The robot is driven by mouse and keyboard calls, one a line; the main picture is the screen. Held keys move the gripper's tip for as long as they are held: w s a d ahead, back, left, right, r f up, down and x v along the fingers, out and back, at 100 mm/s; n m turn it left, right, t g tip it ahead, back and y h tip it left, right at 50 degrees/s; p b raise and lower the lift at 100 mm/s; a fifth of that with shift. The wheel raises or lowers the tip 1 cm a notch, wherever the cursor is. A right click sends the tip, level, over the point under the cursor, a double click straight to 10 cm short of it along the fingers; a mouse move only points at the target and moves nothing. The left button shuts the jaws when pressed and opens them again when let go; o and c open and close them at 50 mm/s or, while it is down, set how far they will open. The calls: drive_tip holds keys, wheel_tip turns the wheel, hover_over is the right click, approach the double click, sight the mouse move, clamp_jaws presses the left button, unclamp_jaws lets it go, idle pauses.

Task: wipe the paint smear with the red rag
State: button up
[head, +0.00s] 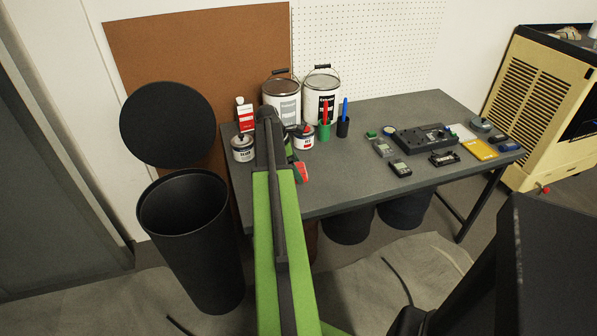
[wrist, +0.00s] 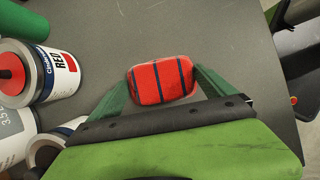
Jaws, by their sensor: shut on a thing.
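The red rag (wrist: 162,80), a small folded block with dark stripes, sits between the green fingers of my gripper (wrist: 163,90) in the wrist view. My gripper is shut on it. The grey workbench top (wrist: 225,30) lies beneath; I cannot tell whether the rag touches it. In the head view the rag (head: 303,173) shows as a red patch beside my arm, near the bench's front edge. I cannot make out a paint smear in either view. My arm hides part of the bench's left end in the head view.
Paint cans (head: 243,149), larger pails (head: 320,92) and brush cups (head: 343,127) crowd the bench's left and back. In the wrist view a can labelled RED (wrist: 55,72) stands left of the rag. Electronic parts (head: 422,140) lie at right. The front middle is clear.

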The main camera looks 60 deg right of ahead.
sight(311, 195)
drive_tip(key=shift+w+d+f, duration=0.1)
drive_tip(key=shift+s+a+r, duration=0.2)
drive_tip(key=shift+s+a, duration=1.25)
drive_tip(key=shift+s, duration=0.05)
drive_tip(key=shift+s+a+f, duration=0.15)
drive_tip(key=shift+s+a, duration=1.35)
drive_tip(key=shift+a, duration=0.05)
drive_tip(key=shift+s+a, duration=1.3)
drive_tip(key=shift+s, duration=0.05)
wheel_tip(311, 195, up, 6)
drive_tip(key=p, duration=0.6)
